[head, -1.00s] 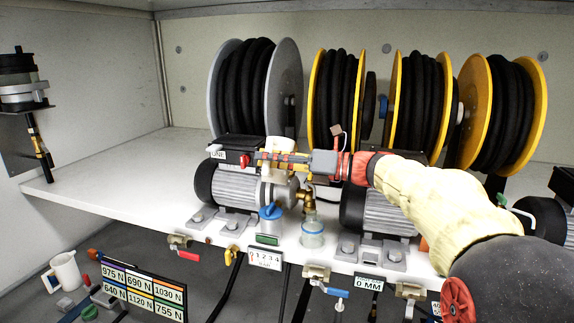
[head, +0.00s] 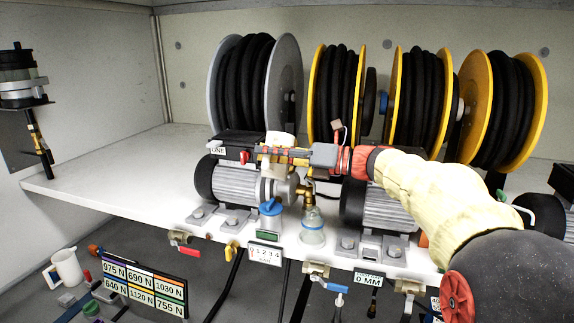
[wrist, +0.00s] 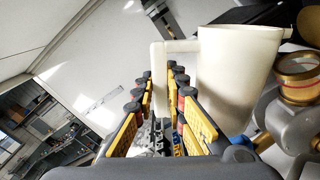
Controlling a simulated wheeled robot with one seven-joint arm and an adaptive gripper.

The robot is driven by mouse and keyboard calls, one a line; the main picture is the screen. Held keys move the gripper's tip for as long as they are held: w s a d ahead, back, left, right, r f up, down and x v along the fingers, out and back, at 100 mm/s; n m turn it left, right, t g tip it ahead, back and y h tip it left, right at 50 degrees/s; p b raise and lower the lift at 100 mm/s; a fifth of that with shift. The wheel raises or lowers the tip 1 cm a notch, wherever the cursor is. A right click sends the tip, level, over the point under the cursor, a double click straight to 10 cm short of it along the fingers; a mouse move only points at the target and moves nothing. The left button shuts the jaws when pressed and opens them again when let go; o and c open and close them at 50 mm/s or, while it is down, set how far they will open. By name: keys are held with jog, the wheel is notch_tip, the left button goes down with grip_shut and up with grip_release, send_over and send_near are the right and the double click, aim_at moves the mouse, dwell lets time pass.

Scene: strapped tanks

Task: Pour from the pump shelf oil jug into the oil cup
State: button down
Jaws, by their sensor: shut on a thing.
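The cream oil jug (head: 281,138) is held above the shelf, in front of the grey pump at left; my fingers partly hide it. In the wrist view its body (wrist: 236,75) stands right of the fingers, with its handle (wrist: 158,85) between them. My gripper (head: 285,153) is shut on that handle and also shows in the wrist view (wrist: 159,78). A brass-rimmed glass (wrist: 300,66) appears beside the jug in the wrist view. No pouring liquid shows.
Brass fittings (head: 308,188) rise close to the jug. Hose reels (head: 285,85) line the back. Another white jug (head: 66,266) is below at left. The shelf's left part (head: 110,180) is clear.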

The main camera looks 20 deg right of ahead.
aim_at(270, 134)
jog(key=shift+r+m, duration=0.3)
jog(key=shift+r, duration=0.1)
jog(key=shift+r, duration=0.1)
dwell(0.6)
jog(key=shift+w+d+r+m, duration=0.1)
jog(key=shift+w+r+m, duration=0.1)
jog(key=shift+r+m, duration=0.35)
dwell(0.6)
jog(key=shift+w+d+r+m, duration=0.2)
jog(key=shift+r+m, duration=0.25)
jog(key=shift+r, duration=0.2)
dwell(0.4)
jog(key=shift+r, duration=0.1)
jog(key=shift+w+d+r+m, duration=0.1)
jog(key=shift+w+r+m, duration=0.1)
jog(key=shift+r+m, duration=0.4)
dwell(0.7)
